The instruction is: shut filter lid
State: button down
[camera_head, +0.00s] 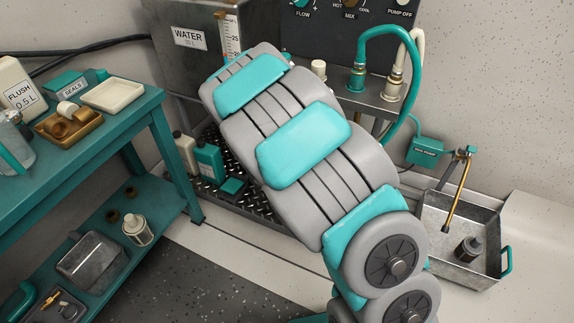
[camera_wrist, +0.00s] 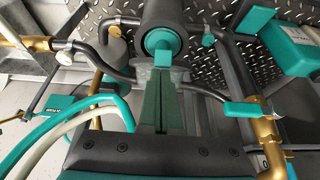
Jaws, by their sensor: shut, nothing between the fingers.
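In the wrist view a dark cylinder (camera_wrist: 163,14), which looks like the filter housing, stands at the top centre. A teal round piece with a small tab (camera_wrist: 164,58), possibly the filter lid, is at its near end. I cannot tell whether the lid is open or shut. My gripper (camera_wrist: 158,72) reaches up from the bottom centre, its fingers together and empty. Its tips are at or just below the teal tab; contact cannot be judged. In the head view my arm fills the middle and hides the filter and my gripper.
Teal and white hoses (camera_wrist: 75,120) curve at left in the wrist view. A teal-handled valve (camera_wrist: 240,109) on brass pipe is at right, near a teal box (camera_wrist: 292,45). In the head view are a teal bench (camera_head: 150,100), a water tank (camera_head: 178,62) and a metal bin (camera_head: 440,215).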

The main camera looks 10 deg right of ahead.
jog(key=s+a+f+t+h+b, duration=0.1)
jog(key=s+a+f+b, duration=0.2)
jog(key=f+b, duration=0.5)
jog(key=shift+s+f+b, duration=0.35)
jog(key=shift+s+f, duration=0.35)
jog(key=shift+f, duration=0.05)
